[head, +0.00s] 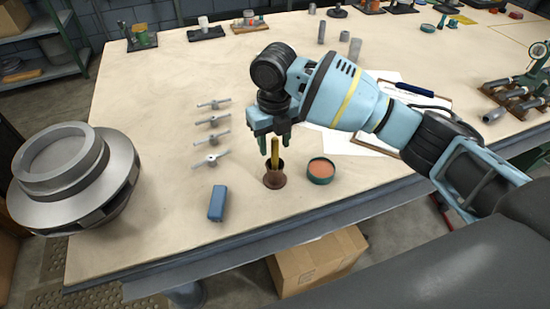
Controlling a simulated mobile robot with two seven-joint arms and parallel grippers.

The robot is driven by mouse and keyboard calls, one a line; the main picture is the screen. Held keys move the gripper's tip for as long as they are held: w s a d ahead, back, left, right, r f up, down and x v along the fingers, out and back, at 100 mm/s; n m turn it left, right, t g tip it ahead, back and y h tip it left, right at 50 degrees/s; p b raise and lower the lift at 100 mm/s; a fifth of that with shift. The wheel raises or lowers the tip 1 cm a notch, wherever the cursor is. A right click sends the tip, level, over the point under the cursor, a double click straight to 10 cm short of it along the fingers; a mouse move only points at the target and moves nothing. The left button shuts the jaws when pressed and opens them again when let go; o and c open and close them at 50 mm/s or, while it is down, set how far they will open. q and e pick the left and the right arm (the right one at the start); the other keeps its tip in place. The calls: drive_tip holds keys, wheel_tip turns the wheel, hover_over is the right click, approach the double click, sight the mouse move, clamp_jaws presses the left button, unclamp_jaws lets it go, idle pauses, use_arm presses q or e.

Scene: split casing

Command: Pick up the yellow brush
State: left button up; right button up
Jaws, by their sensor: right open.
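The yellow brush (274,153) stands nearly upright in a small brown pot (274,180) near the front of the table. Its lower end is hidden inside the pot. My right gripper (275,147) points down over the pot with its green fingers open. The fingers show on either side of the brush's upper part; I cannot tell whether they touch it. My left gripper is out of view.
A round green tin (321,170) stands close right of the pot. A blue block (217,203) and several grey metal levers (211,156) lie to the left. A large grey casing (72,172) sits at the far left.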

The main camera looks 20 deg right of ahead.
drive_tip(key=shift+d+f, duration=0.1)
drive_tip(key=shift+f, duration=1.35)
clamp_jaws()
wheel_tip(320, 180, up, 10)
drive_tip(key=shift+r, duration=0.1)
